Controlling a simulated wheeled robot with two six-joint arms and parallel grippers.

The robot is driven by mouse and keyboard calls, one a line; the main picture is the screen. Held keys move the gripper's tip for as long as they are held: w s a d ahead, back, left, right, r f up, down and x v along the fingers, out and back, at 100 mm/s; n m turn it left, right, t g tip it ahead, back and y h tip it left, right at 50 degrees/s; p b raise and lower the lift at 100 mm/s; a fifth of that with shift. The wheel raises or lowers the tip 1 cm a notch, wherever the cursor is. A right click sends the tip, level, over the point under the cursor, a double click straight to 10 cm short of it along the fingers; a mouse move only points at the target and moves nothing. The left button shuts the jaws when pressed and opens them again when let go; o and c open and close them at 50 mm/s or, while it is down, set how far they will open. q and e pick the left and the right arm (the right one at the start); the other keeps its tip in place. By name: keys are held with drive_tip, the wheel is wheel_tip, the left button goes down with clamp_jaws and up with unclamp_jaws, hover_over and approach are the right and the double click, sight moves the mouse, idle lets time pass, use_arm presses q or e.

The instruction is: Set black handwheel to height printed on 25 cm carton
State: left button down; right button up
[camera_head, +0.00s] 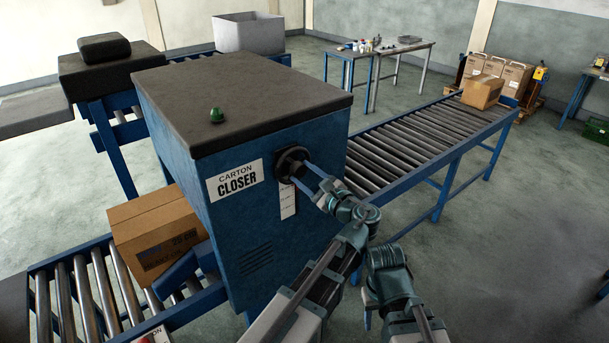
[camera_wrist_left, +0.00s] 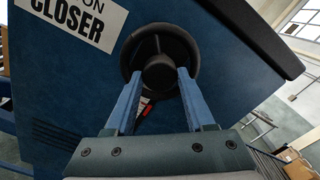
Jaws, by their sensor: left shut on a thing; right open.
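The black handwheel (camera_head: 290,160) is on the side of the blue carton closer (camera_head: 240,215). It also shows close up in the left wrist view (camera_wrist_left: 160,35). My left gripper (camera_head: 300,173) is shut on the handwheel's central hub, with its blue fingers (camera_wrist_left: 157,90) on either side. A white scale strip (camera_head: 288,203) hangs below the wheel; its marks are too small to read, and a red pointer (camera_wrist_left: 147,108) shows between the fingers. A brown carton (camera_head: 155,225) with dark print lies on the rollers at the closer's left. My right gripper (camera_head: 367,305) is open, low and apart from the closer.
A roller conveyor (camera_head: 430,140) runs to the back right, carrying another carton (camera_head: 482,92). The infeed rollers (camera_head: 85,300) are at the lower left. Work tables (camera_head: 400,48) stand behind.

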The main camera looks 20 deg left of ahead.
use_arm(q)
drive_tip(key=shift+f, duration=0.15)
drive_tip(key=shift+c, duration=1.3)
unclamp_jaws()
